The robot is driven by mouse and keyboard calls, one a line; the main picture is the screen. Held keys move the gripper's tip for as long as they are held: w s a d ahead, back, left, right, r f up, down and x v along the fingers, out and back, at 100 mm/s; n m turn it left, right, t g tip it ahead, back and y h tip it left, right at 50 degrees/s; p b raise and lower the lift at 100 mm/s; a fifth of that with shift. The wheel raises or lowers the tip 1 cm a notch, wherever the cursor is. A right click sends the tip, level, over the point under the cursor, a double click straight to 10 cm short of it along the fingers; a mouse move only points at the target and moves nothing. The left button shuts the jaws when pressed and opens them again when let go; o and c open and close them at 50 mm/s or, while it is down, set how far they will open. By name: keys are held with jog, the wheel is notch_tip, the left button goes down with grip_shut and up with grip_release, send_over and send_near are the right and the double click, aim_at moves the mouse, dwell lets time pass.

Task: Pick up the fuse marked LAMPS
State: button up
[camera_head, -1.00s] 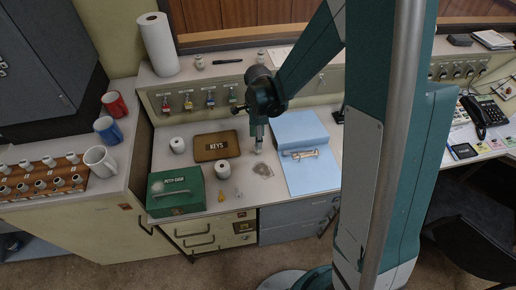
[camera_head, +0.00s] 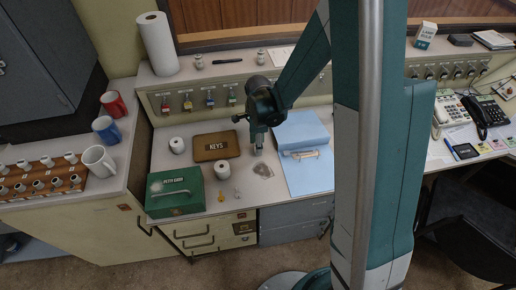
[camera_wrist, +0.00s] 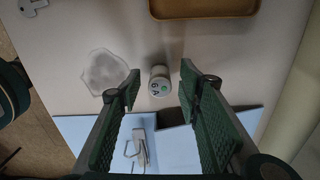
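A small pale cylinder (camera_wrist: 159,81), seen from its top end with "6 A" and a green dot, stands upright on the desk in the wrist view. No LAMPS marking is readable on it. My gripper (camera_wrist: 158,84) is open, with its green padded fingers apart on either side of the cylinder, and no contact shows. In the head view my gripper (camera_head: 257,150) points down at the desk, left of the blue folder (camera_head: 300,130). The cylinder is hard to make out there.
A rack of white fuses (camera_head: 40,178) stands at the left, beside a white mug (camera_head: 100,159).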

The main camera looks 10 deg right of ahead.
jog(key=shift+c, duration=0.6)
jog(key=c, duration=0.9)
jog(key=shift+r+p, duration=0.95)
jog(key=shift+r, duration=4.05)
